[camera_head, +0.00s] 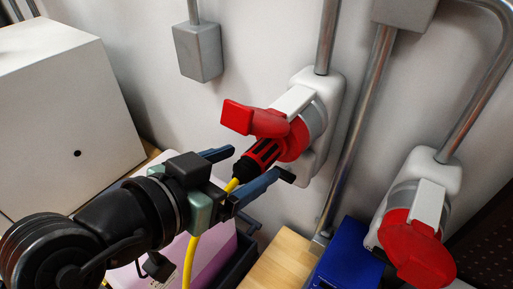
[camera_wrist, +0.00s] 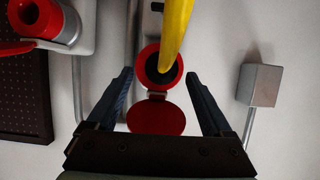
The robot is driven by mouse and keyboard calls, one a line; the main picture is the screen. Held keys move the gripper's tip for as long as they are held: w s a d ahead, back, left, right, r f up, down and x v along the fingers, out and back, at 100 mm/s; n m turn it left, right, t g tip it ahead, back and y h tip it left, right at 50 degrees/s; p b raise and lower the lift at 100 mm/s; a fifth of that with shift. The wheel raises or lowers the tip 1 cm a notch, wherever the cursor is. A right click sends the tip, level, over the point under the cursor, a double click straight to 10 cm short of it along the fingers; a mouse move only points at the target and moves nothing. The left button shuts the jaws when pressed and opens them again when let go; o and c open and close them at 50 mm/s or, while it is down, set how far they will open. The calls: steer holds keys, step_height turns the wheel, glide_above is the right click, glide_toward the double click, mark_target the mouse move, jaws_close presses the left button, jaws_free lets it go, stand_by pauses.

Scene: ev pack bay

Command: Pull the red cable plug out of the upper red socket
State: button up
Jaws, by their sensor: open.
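The red and black cable plug (camera_head: 263,157) sits in the upper red socket (camera_head: 297,137) on the wall, with a yellow cable (camera_head: 191,258) running from its back. The socket's red lid (camera_head: 250,119) stands open. My gripper (camera_head: 261,165) is open, its blue fingers on either side of the plug, with no clear contact visible. In the wrist view, my gripper (camera_wrist: 159,76) has a finger on each side of the red socket ring (camera_wrist: 144,59), and the yellow cable (camera_wrist: 176,30) partly covers the plug. The open red lid (camera_wrist: 156,117) shows between the fingers.
A second red socket (camera_head: 418,246) with its lid down is at the lower right. Metal conduits (camera_head: 352,140) and a grey box (camera_head: 198,52) are on the wall. A white cabinet (camera_head: 65,105) stands left. A blue box (camera_head: 345,258) and wooden surface (camera_head: 279,262) lie below.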

mark_target(258, 158)
steer(key=shift+p+x, duration=0.45)
steer(key=shift+x, duration=1.8)
jaws_close()
steer(key=shift+s+a, duration=0.3)
steer(key=shift+s+a, duration=0.2)
steer(key=shift+s, duration=0.1)
steer(key=shift+s+a+r, duration=0.1)
steer(key=shift+s+a, duration=0.55)
steer(key=shift+s, duration=0.25)
steer(key=shift+s+a+b, duration=0.15)
steer(key=shift+s+a, duration=0.55)
steer(key=shift+s, duration=0.25)
steer(key=shift+s+a+b, duration=0.15)
steer(key=shift+s+a, duration=0.55)
steer(key=shift+s, duration=0.25)
